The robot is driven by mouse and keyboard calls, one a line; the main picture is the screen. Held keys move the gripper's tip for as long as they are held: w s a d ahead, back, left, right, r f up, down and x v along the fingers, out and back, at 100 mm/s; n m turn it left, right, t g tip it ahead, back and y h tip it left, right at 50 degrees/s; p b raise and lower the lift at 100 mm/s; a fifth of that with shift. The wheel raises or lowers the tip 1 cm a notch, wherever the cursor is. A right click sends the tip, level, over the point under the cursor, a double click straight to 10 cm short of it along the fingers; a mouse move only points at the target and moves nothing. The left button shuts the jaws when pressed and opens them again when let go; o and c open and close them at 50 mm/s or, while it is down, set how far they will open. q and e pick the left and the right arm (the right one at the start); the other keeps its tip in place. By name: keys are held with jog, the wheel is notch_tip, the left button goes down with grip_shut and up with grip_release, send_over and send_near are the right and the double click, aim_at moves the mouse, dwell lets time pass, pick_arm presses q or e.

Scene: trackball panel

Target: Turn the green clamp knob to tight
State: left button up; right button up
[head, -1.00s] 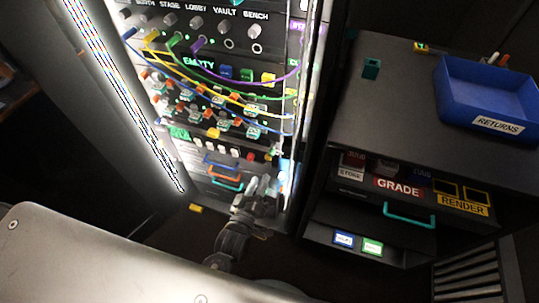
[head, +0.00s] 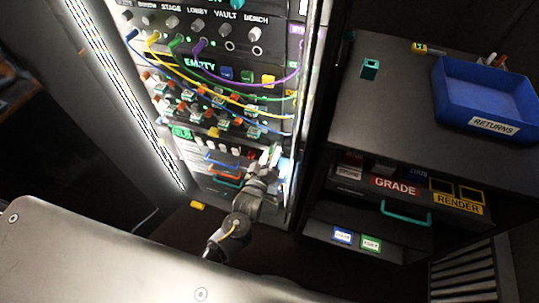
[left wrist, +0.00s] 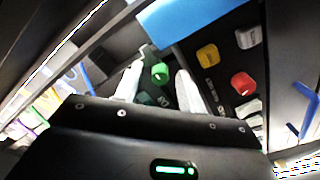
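The green knob (left wrist: 160,73) shows in the left wrist view on a dark panel, a little beyond and between the two pale fingertips. My left gripper (left wrist: 158,88) is open, with a finger on each side of the knob; I see no clear contact. In the head view my left gripper (head: 272,160) is at the lower right of the rack and hides the panel there. I cannot make out the green knob in that view. My right gripper is not in view.
In the left wrist view a yellow knob (left wrist: 208,56), a red knob (left wrist: 243,83) and a white knob (left wrist: 248,37) stand to the right of the green one. In the head view, cables hang across the rack above my arm. A dark cabinet with a blue tray (head: 485,105) stands right.

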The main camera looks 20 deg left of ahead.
pick_arm(q)
grip_shut()
